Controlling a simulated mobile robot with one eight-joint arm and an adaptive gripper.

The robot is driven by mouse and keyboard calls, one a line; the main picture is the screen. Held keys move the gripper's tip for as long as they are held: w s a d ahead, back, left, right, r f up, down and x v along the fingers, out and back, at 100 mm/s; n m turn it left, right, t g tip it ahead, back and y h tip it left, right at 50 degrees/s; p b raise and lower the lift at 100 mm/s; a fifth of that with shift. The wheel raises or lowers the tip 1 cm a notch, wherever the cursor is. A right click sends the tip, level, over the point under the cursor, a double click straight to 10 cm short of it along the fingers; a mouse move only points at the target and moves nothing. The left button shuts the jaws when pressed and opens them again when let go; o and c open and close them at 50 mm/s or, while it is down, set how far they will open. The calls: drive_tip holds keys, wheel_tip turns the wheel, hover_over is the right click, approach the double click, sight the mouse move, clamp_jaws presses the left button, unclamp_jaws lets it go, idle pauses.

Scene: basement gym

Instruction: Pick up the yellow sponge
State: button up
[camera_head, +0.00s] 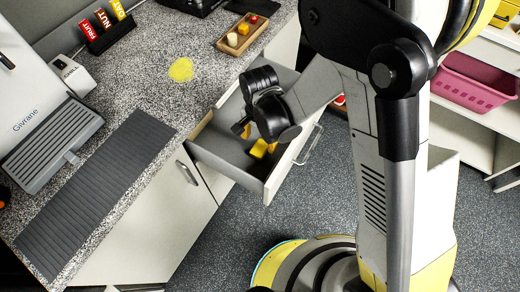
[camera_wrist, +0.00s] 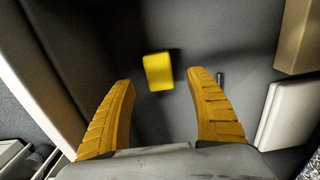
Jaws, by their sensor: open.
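The yellow sponge (camera_wrist: 158,71) is a small rounded block lying on the dark floor of an open drawer (camera_head: 228,162). In the head view the sponge (camera_head: 258,149) shows partly beneath my gripper (camera_head: 254,138). In the wrist view my gripper (camera_wrist: 161,78) is open, with its two ribbed yellow fingers spread wide. The sponge lies beyond the fingertips, roughly centred between them, with a clear gap on each side. Nothing is held.
In the drawer, a white block (camera_wrist: 288,115) and a tan block (camera_wrist: 299,38) lie to the right in the wrist view. Drawer walls bound the space. On the counter are a flat yellow round item (camera_head: 180,70) and a wooden tray (camera_head: 222,46).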

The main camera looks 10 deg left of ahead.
sight(260, 148)
wheel_tip(260, 148, down, 5)
drive_tip(key=b, duration=0.2)
drive_tip(key=shift+d+b, duration=0.1)
drive_tip(key=shift+b, duration=0.25)
drive_tip(key=shift+r, duration=0.1)
drive_tip(key=c, duration=0.9)
wheel_tip(260, 148, up, 10)
drive_tip(key=p, duration=0.4)
drive_tip(key=shift+p, duration=0.35)
drive_tip(key=c, duration=0.3)
